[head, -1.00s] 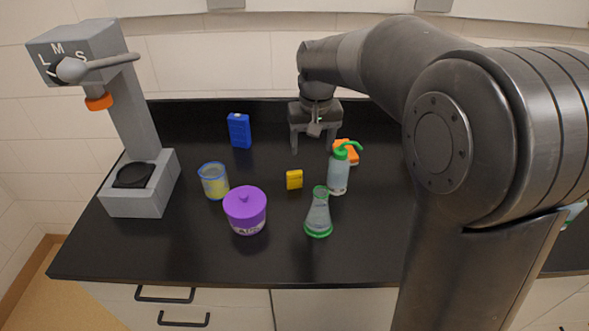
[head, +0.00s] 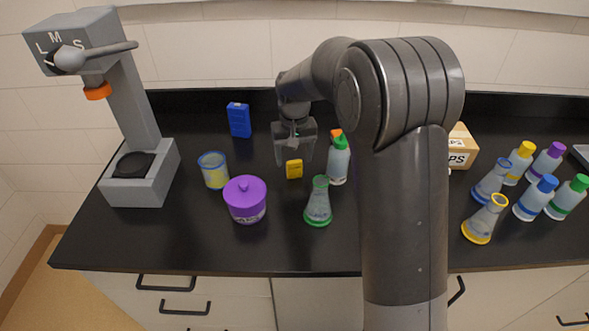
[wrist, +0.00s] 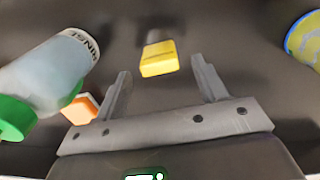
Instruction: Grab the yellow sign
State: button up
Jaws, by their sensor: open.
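The yellow sign (head: 294,169) is a small yellow block standing on the black bench top, near the middle of the head view. In the wrist view the yellow sign (wrist: 159,58) lies ahead of the fingertips, roughly centred between the two fingers. My gripper (head: 293,160) is open and empty, just behind and above the sign in the head view. In the wrist view my gripper (wrist: 160,78) shows both fingers spread apart, with clear space between them. I cannot tell the exact height of the fingers above the bench.
A wash bottle (head: 338,162) with a green top stands close right of the sign; an orange item (wrist: 80,108) is beside it. A green-based flask (head: 318,205), purple jar (head: 245,200), beaker (head: 213,170) and blue box (head: 239,120) stand around.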

aim_at(294, 162)
jog(key=f, duration=0.4)
jog(key=shift+s, duration=0.2)
jog(key=shift+c, duration=0.4)
jog(key=c, duration=1)
jog(key=shift+o, duration=0.2)
